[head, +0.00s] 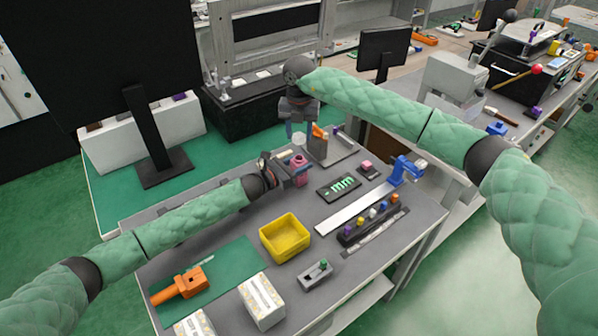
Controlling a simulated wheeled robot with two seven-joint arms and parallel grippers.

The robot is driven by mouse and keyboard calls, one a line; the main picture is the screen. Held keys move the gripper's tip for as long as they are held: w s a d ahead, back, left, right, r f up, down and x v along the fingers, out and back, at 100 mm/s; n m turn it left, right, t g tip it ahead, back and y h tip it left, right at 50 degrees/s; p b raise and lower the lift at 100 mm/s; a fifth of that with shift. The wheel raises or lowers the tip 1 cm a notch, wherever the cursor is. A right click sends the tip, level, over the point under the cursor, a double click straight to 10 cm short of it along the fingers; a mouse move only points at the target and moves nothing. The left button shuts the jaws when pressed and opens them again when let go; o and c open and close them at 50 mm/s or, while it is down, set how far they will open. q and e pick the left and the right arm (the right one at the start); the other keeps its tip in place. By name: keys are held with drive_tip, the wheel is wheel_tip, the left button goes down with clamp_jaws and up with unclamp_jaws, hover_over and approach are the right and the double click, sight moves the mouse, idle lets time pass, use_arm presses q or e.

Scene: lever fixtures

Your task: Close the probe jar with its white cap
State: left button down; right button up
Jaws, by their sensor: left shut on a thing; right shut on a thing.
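The probe jar (299,164) is a small magenta-pink jar, upright near the back of the grey table. My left gripper (292,174) comes in from the left and is shut on it, hiding part of its side. My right gripper (298,132) points down from above and is shut on the small white cap (299,140). The cap appears just above the jar; at this size I cannot tell whether they touch.
An orange-topped grey fixture (319,141) stands close right of the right gripper. A display (339,187), a blue clamp (405,170) and a peg rack (371,222) lie to the right. A yellow bin (285,251) stands in front. A monitor (158,140) stands behind left.

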drive_tip(key=shift+f, duration=2.45)
drive_tip(key=shift+f, duration=0.15)
drive_tip(key=shift+f, duration=0.75)
drive_tip(key=shift+f, duration=0.55)
